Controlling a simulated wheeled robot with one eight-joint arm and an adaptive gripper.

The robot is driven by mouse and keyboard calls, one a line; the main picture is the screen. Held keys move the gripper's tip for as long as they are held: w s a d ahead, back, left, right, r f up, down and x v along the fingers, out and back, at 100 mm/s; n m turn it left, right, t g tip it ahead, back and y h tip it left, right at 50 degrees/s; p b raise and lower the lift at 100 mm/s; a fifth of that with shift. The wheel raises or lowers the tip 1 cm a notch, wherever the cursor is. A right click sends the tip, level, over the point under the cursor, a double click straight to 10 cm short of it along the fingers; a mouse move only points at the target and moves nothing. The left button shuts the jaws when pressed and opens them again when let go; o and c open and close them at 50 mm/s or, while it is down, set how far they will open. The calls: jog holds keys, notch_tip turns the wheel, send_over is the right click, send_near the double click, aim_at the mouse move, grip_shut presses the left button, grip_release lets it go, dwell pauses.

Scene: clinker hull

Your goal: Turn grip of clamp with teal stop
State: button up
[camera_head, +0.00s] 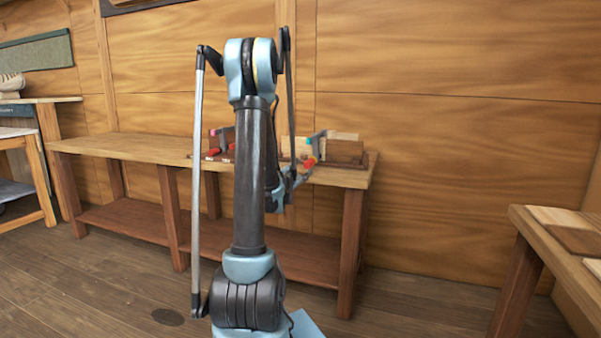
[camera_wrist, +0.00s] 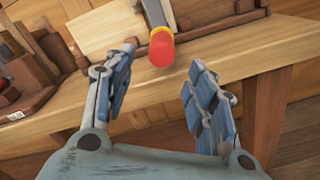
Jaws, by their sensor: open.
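Two clamps are on the workpieces on the far bench in the head view. The right clamp (camera_head: 318,146) seems to carry a small teal stop (camera_head: 308,141), though it is tiny there. Its red grip (camera_head: 310,162) points toward me. In the wrist view, a red grip (camera_wrist: 161,50) with a yellow collar hangs from a grey bar at the top middle. My gripper (camera_wrist: 163,60) is open, with one finger on each side of this grip and no contact visible. No teal stop shows in the wrist view.
The left clamp (camera_head: 222,140) has a red grip and stands near wooden blocks. The bench top (camera_head: 130,148) is bare on the left. In the wrist view, a dark wooden fixture (camera_wrist: 35,75) stands at left and the bench edge (camera_wrist: 255,65) runs below the grip.

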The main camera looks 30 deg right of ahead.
aim_at(306, 165)
jog(key=s+a+n, duration=0.4)
jog(key=s+a, duration=0.1)
jog(key=a, duration=0.1)
jog(key=x, duration=1.7)
jog(key=shift+d+r, duration=0.15)
jog(key=shift+r, duration=0.05)
jog(key=c, duration=1.1)
